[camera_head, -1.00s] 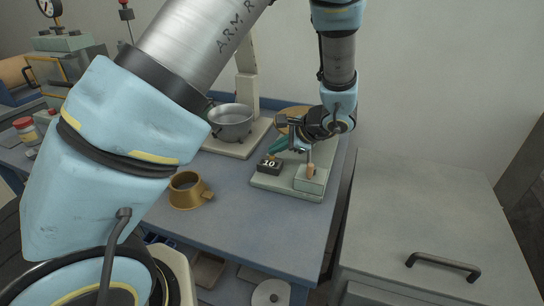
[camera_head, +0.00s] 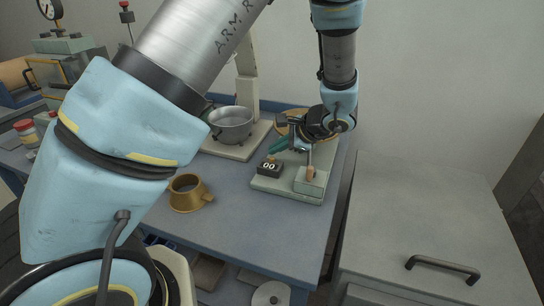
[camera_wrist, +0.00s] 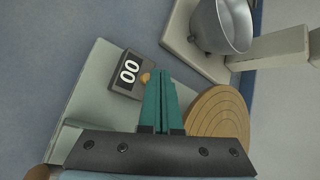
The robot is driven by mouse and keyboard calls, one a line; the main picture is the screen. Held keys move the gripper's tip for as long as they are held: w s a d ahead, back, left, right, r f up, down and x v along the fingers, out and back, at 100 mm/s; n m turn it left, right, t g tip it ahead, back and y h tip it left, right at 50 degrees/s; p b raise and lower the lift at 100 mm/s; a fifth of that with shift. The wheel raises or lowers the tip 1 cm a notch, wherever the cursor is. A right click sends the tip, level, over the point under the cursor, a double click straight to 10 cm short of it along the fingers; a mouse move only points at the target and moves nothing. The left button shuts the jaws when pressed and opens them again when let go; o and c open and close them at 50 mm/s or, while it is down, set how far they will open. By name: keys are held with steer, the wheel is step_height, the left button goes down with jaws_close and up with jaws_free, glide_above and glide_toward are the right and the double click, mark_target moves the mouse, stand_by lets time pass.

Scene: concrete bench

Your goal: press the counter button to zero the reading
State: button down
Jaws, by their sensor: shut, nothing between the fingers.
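The counter (camera_head: 269,166) is a small dark box on a pale green-grey base plate (camera_head: 287,189). Its white digits read 00, and it also shows in the wrist view (camera_wrist: 127,74). A small tan button (camera_wrist: 145,78) sticks out of the counter's side toward my fingers. My gripper (camera_head: 279,149) is shut and empty, with green fingers, above the base plate near the counter. In the wrist view its fingertips (camera_wrist: 157,77) are beside the button. I cannot tell whether they touch it.
A metal pot (camera_head: 231,124) on a pale stand is left of my gripper. A brass cup (camera_head: 187,191) stands on the blue bench at the front. A round wooden disc (camera_wrist: 217,117) lies behind the plate. A grey cabinet (camera_head: 425,215) is at right.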

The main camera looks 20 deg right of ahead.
steer(key=shift+r, duration=0.25)
step_height(320, 180, up, 5)
steer(key=p, duration=0.3)
stand_by(0.4)
steer(key=shift+f, duration=0.1)
stand_by(0.4)
steer(key=s+a+r+n+g+h, duration=0.1)
steer(key=s+a+r+n+g, duration=0.1)
steer(key=a+n, duration=0.4)
steer(key=s+a+r+n+g+h, duration=0.2)
steer(key=a+n, duration=0.5)
steer(key=a, duration=0.7)
steer(key=s+a+r+n+g+h, duration=0.2)
steer(key=a+n, duration=0.4)
steer(key=a, duration=0.3)
steer(key=shift+s+a+r+n, duration=0.2)
steer(key=shift+a+n, duration=0.1)
steer(key=shift+a, duration=0.1)
